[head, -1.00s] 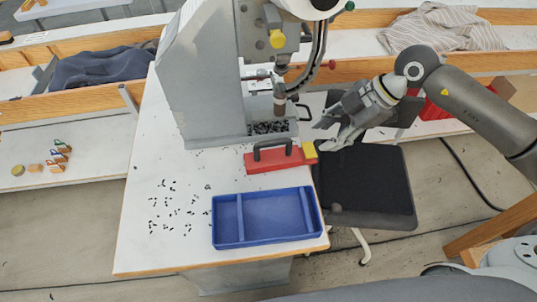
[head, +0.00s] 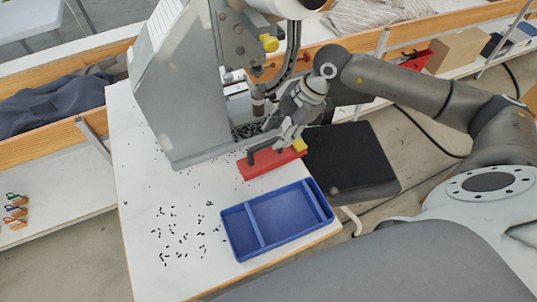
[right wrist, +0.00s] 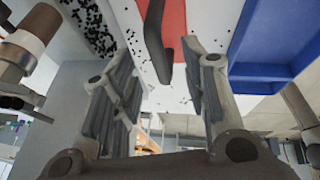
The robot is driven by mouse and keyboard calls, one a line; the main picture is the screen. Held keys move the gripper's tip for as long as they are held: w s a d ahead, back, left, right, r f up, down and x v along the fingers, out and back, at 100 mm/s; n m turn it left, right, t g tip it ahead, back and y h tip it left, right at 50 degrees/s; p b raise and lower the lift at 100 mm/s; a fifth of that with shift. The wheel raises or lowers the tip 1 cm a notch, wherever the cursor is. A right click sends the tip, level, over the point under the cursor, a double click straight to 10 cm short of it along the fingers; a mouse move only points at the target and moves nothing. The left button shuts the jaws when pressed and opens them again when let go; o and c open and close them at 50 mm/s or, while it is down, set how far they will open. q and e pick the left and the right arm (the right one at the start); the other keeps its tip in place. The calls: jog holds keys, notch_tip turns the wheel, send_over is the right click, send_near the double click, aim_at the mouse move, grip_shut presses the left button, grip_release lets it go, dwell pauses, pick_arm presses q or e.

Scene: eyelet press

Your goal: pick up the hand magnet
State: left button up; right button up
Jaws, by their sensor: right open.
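The hand magnet is a red block (head: 258,168) with a black bar handle on top and a yellow end. It lies on the white table, in front of the press and behind the blue tray. My right gripper (head: 284,141) is open and empty close to the right part of the handle. In the right wrist view the black handle (right wrist: 165,62) shows in the gap between the open fingers (right wrist: 160,75), with the red block beyond it. I cannot tell whether a finger touches it. My left gripper is not in view.
A blue two-part tray (head: 282,241) stands at the table's front right. Small black eyelets lie scattered to its left. The grey press (head: 180,95) rises behind the magnet, with a bin of eyelets at its foot. A dark stool (head: 350,160) stands right of the table.

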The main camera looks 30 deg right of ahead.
aim_at(270, 140)
jog(key=shift+w+a+f, duration=0.1)
jog(key=shift+a+f, duration=0.15)
jog(key=p+x, duration=0.2)
jog(key=x, duration=0.1)
jog(key=shift+w+a+f, duration=0.15)
jog(key=shift+a+f, duration=0.05)
jog(key=shift+w+a+f, duration=0.1)
jog(key=shift+f, duration=0.55)
jog(key=c, duration=0.9)
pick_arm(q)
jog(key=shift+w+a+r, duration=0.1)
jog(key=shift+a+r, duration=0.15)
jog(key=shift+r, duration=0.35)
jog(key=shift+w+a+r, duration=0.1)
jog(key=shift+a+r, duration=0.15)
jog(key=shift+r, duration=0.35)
pick_arm(e)
jog(key=shift+r, duration=0.15)
grip_shut()
